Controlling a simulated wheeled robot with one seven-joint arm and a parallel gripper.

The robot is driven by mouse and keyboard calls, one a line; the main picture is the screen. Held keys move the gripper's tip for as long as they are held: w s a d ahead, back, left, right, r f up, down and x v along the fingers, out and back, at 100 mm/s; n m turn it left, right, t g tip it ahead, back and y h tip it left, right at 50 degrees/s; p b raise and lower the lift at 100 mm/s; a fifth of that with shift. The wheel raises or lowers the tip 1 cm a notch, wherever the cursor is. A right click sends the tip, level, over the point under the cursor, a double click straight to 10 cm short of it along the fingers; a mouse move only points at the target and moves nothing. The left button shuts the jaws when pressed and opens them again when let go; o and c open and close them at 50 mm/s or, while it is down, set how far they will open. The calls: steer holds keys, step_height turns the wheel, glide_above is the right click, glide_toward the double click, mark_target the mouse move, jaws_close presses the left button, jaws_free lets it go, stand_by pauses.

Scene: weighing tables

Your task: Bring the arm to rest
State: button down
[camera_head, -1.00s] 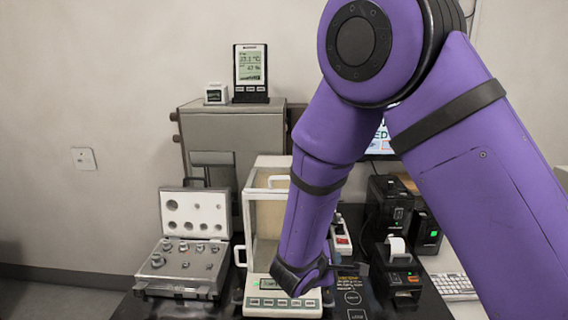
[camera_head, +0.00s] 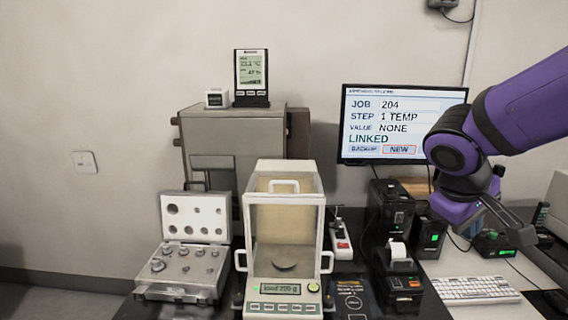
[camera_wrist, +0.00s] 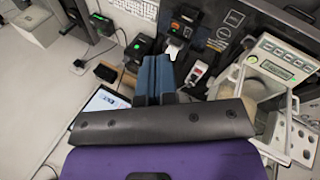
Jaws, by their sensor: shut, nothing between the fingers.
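My purple arm reaches in from the right edge of the head view. My gripper (camera_head: 508,222) is at the right, raised in front of the desk with the keyboard, and carries nothing. In the wrist view its two blue-grey fingers (camera_wrist: 155,78) lie side by side, shut with nothing between them. The fingers point over the dark table, with the balance off to their right in that view.
The balance (camera_head: 283,308) with its glass chamber stands at centre. An open weight case (camera_head: 180,290) is at its left. A monitor (camera_head: 400,163), printer (camera_head: 397,275) and keyboard (camera_head: 468,290) are at the right. A thermometer display (camera_head: 251,75) stands on a grey cabinet (camera_head: 225,128).

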steer(key=s+r+m+t+y, duration=0.3)
steer(key=s+r+y, duration=0.2)
steer(key=s, duration=0.6)
steer(key=shift+s+a+r+m, duration=0.2)
steer(key=shift+r+m, duration=0.2)
steer(key=shift+r, duration=0.5)
stand_by(0.6)
